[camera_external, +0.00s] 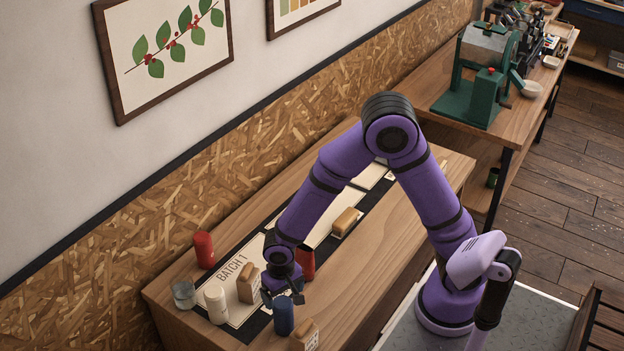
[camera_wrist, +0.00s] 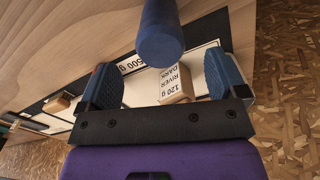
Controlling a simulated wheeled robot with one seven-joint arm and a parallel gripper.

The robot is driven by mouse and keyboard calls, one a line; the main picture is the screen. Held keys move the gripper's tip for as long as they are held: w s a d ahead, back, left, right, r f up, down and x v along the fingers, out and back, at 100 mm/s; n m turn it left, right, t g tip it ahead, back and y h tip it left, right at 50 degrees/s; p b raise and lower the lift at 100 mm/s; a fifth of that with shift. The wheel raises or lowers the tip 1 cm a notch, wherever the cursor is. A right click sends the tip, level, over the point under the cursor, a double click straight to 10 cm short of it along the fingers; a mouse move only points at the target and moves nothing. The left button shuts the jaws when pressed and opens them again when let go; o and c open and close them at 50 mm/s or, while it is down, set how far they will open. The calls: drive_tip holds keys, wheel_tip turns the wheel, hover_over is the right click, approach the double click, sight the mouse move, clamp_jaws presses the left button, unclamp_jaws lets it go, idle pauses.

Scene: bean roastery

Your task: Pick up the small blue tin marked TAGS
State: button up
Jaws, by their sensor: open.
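A small blue tin (camera_external: 284,316) stands at the front of the wooden table, beside a brown bag. A blue cylinder that looks like the same tin (camera_wrist: 162,36) fills the top middle of the wrist view. No TAGS marking can be read in either view. My gripper (camera_external: 283,290) is low over the table, right by the tin, and partly overlaps it in the external view. In the wrist view my gripper (camera_wrist: 158,72) has its two blue fingers wide apart, with the tin ahead of the gap. I cannot tell whether they touch it.
Brown bags (camera_external: 304,336) (camera_external: 248,284) stand close by; one in the wrist view (camera_wrist: 176,86) reads "RIVER DARK". A white jar (camera_external: 216,305), a glass (camera_external: 184,293) and a red tin (camera_external: 203,250) stand left. Another red tin (camera_external: 307,263) is behind my gripper. The table's right side is bare.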

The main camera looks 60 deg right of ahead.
sight(282, 302)
drive_tip(key=shift+w+d+f, duration=0.1)
drive_tip(key=shift+w+f, duration=0.1)
drive_tip(key=shift+f, duration=1.6)
drive_tip(key=shift+w+d+f, duration=0.1)
drive_tip(key=shift+w+f, duration=0.1)
drive_tip(key=shift+f, duration=1.6)
